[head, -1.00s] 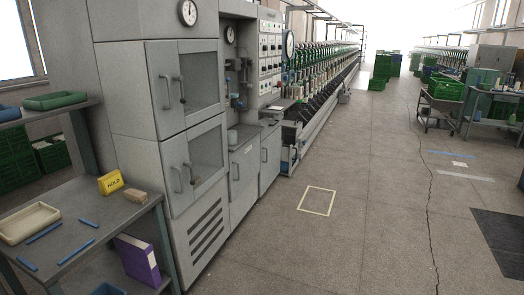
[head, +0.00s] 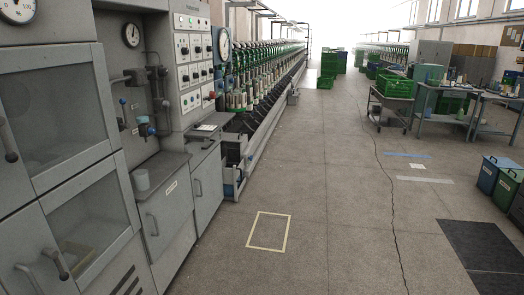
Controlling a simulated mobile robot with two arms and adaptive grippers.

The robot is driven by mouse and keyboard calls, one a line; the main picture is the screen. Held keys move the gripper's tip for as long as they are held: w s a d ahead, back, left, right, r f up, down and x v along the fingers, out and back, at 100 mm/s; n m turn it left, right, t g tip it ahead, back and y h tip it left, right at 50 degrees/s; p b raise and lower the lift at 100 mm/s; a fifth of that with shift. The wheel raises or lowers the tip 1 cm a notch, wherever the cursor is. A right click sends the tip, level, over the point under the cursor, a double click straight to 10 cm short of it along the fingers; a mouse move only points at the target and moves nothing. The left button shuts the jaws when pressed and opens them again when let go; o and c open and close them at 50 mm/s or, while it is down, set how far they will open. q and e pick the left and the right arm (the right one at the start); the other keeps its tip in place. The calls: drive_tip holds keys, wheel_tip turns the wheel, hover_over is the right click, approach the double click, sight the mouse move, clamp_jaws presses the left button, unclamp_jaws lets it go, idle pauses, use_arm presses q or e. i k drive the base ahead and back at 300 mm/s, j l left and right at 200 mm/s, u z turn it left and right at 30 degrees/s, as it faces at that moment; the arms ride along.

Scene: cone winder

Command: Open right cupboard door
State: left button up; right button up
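Two low grey cupboard doors stand side by side under the gauge and switch panels. The right cupboard door (head: 209,190) looks shut and has a vertical bar handle (head: 198,188) near its left edge. The left cupboard door (head: 170,228) also looks shut, with a handle (head: 153,225) near its left edge and a small label above. Neither of my grippers is in the head view, so I cannot see whether they are open or shut.
A tall grey cabinet (head: 118,150) with windowed doors stands close at the left. The floor before the cupboards is clear around a yellow taped square (head: 249,232). A cart with a green crate (head: 396,88) stands farther right.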

sight(206, 179)
drive_tip(key=i, duration=0.85)
drive_tip(key=i+l+u, duration=0.15)
drive_tip(key=i, duration=0.65)
